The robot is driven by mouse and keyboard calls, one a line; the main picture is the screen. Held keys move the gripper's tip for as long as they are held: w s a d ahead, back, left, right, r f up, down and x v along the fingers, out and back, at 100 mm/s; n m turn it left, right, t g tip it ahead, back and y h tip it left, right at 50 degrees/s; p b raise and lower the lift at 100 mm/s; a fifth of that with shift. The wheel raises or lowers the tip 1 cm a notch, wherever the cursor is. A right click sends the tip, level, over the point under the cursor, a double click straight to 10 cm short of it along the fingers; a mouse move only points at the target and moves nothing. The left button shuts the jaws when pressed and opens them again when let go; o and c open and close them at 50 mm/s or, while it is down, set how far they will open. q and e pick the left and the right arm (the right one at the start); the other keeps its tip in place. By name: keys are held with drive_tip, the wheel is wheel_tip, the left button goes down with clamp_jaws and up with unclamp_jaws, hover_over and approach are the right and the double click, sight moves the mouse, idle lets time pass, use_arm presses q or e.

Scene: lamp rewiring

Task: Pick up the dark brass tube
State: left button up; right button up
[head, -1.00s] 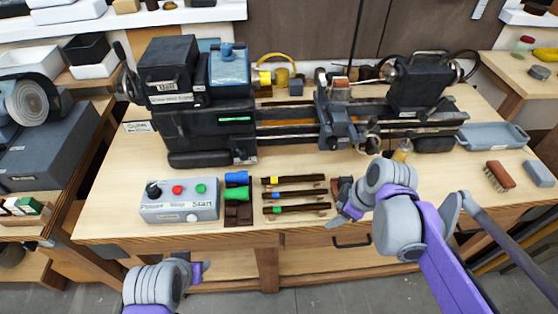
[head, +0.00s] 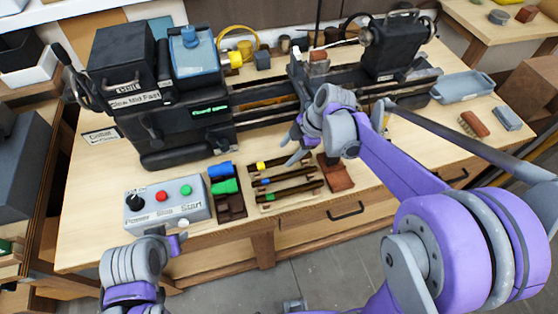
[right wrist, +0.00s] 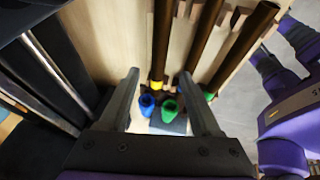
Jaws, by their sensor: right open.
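Three dark brown tubes lie side by side in a light wooden rack at the bench front: one with a yellow band (head: 286,163), one with a blue band (head: 288,178), one with a green band (head: 296,190). I cannot tell which is the dark brass one. My right gripper (head: 291,151) is open and empty, above the far side of the rack near the yellow-banded tube. In the right wrist view the yellow-banded tube (right wrist: 162,45) runs between the open fingers, below them. My left gripper (head: 178,243) is at the front left edge, its jaws unclear.
A lathe (head: 165,115) stands behind the rack. A control box (head: 167,204) and a dark holder with blue and green pieces (head: 228,205) are left of it. A brown block (head: 336,173) lies close on the right. A grey tray (head: 463,87) and brush (head: 473,124) are farther right.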

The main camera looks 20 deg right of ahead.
sight(281, 159)
drive_tip(key=x, duration=0.5)
drive_tip(key=shift+w+d+f, duration=0.1)
drive_tip(key=shift+w+d, duration=0.05)
clamp_jaws()
